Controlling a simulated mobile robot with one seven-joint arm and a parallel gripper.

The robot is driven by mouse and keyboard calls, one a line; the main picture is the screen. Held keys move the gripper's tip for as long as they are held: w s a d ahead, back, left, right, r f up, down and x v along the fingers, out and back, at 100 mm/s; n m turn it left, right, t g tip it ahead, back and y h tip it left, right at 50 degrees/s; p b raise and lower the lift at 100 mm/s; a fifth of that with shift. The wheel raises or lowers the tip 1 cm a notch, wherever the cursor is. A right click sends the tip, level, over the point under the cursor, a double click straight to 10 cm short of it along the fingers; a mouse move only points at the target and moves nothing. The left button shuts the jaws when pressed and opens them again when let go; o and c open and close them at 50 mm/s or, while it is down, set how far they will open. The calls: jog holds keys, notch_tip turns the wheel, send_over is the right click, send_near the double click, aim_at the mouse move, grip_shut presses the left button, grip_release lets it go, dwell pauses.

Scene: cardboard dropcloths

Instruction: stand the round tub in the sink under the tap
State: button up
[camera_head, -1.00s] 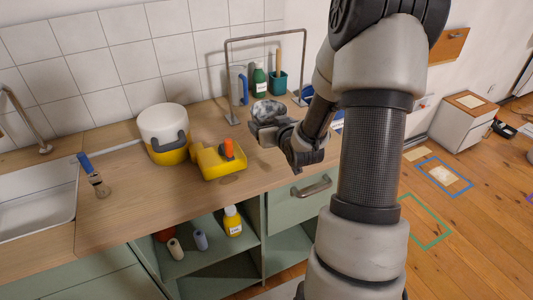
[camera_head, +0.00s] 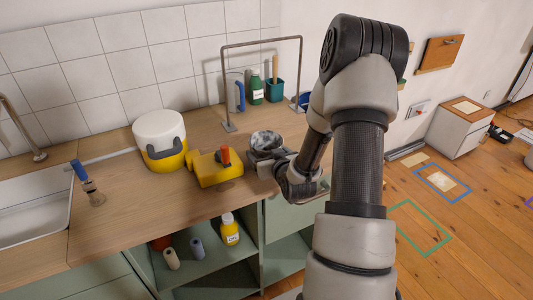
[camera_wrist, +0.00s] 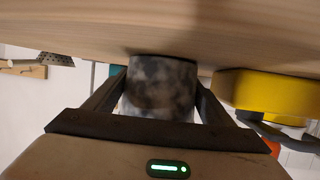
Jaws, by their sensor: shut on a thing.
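The round tub (camera_head: 265,138) is small, with mottled grey and white sides. My gripper (camera_head: 266,156) is shut on it, near the counter beside the yellow tool. In the wrist view, the tub (camera_wrist: 163,82) sits between both fingers of my gripper (camera_wrist: 158,105), close to the wooden counter; I cannot tell whether it touches. The sink (camera_head: 35,212) is a pale basin at the far left, its left part cut off by the picture edge. The metal tap (camera_head: 22,128) stands behind it, partly out of view.
A white and yellow bucket (camera_head: 159,132) and a yellow tool (camera_head: 216,170) stand on the counter (camera_head: 130,205) between tub and sink. A metal frame (camera_head: 226,85), green bottle (camera_head: 257,88) and teal pot (camera_head: 274,92) stand behind.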

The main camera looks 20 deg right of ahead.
jog(key=o, duration=1.3)
jog(key=shift+f, duration=0.1)
jog(key=shift+r+p, duration=0.35)
jog(key=shift+p, duration=0.05)
jog(key=p+v, duration=0.1)
jog(key=v, duration=0.9)
jog(key=shift+w+r, duration=0.15)
jog(key=p+v, duration=0.1)
jog(key=p, duration=0.2)
jog(key=shift+s+a, duration=0.1)
jog(key=shift+s, duration=0.5)
